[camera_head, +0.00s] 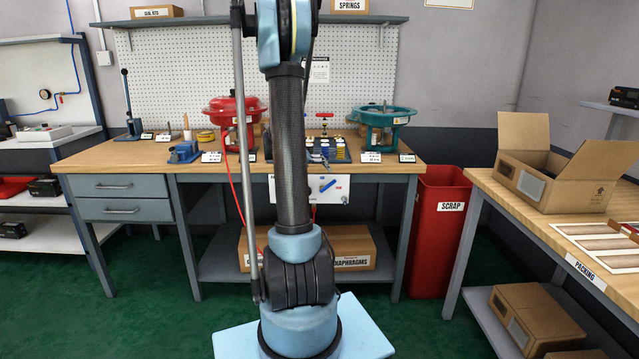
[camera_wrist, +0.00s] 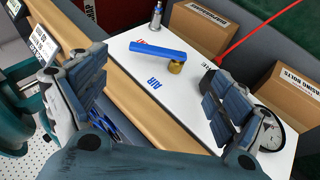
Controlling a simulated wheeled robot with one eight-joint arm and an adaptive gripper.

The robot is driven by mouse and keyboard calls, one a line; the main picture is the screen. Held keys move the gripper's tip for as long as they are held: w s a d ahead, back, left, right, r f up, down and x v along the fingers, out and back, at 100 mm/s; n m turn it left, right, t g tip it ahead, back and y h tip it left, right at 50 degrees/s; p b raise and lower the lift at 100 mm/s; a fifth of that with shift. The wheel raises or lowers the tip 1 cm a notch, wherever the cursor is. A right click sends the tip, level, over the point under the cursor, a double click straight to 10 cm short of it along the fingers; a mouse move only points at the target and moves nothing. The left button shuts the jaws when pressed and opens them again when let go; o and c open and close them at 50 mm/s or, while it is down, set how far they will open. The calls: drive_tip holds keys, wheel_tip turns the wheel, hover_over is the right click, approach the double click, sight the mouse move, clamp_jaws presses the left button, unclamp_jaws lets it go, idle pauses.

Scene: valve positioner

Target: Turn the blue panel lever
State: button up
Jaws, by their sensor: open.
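The blue panel lever (camera_wrist: 158,48) is a flat blue bar in the wrist view. Its right end lies at a brass fitting (camera_wrist: 176,67) on the white panel (camera_wrist: 128,72), and its other end reaches left toward red lettering. Blue "AIR" lettering is printed on the panel. My gripper (camera_wrist: 155,65) is open, with one finger to the left and one to the right of the lever, apart from it. In the head view, the lever (camera_head: 328,185) shows small and slanted on the white panel (camera_head: 340,197) under the bench. My gripper is hidden there behind my arm.
A round gauge (camera_wrist: 269,130) sits at the panel's right, partly behind the right finger. A metal fitting (camera_wrist: 156,17) and a red hose (camera_wrist: 262,28) are beyond the lever. The wooden bench edge (camera_wrist: 165,131) runs close by. Cardboard boxes (camera_wrist: 205,27) stand behind the panel.

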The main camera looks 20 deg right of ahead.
drive_tip(key=shift+v, duration=0.9)
